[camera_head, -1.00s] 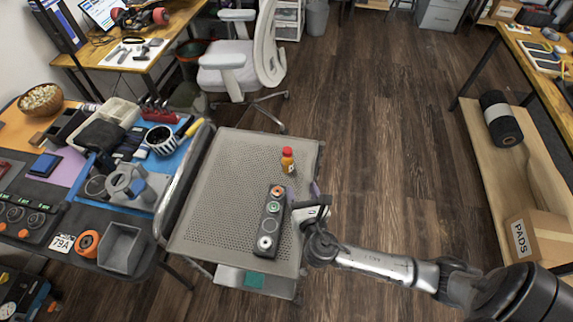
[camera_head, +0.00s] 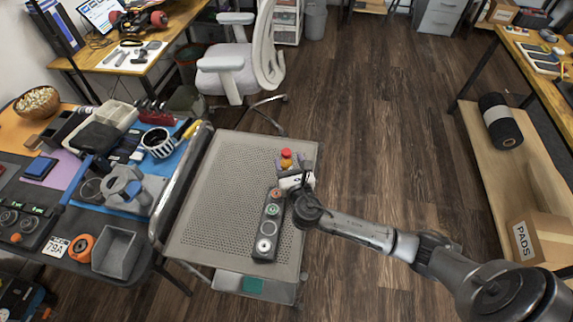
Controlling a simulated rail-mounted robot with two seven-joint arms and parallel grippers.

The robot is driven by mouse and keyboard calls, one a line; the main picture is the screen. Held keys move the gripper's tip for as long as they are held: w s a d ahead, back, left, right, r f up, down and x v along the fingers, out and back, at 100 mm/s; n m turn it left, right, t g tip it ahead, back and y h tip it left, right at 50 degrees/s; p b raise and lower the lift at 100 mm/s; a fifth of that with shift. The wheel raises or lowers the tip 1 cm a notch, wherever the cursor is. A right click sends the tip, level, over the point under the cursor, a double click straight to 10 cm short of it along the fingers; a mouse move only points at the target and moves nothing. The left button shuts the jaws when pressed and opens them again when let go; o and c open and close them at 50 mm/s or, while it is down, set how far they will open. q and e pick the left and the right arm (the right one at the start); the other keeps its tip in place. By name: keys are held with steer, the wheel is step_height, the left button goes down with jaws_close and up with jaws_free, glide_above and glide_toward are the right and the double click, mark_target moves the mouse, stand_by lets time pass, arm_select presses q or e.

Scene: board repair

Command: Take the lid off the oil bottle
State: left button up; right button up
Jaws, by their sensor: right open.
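The oil bottle (camera_head: 286,163) stands upright on the perforated cart top, near its right edge. It is small and orange with a red lid (camera_head: 286,153) on top. The gripper's white body hides the lower part of the bottle. I cannot tell whether the fingers touch it. My left gripper does not show.
A dark bar with round fittings (camera_head: 268,229) lies on the cart (camera_head: 215,190), just left of my right gripper. The left half of the cart top is clear. A cluttered workbench with a grey bin (camera_head: 114,250) stands left of the cart.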

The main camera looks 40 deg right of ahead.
mark_target(288, 158)
steer(key=shift+b+x, duration=0.3)
steer(key=shift+x, duration=1.5)
jaws_close()
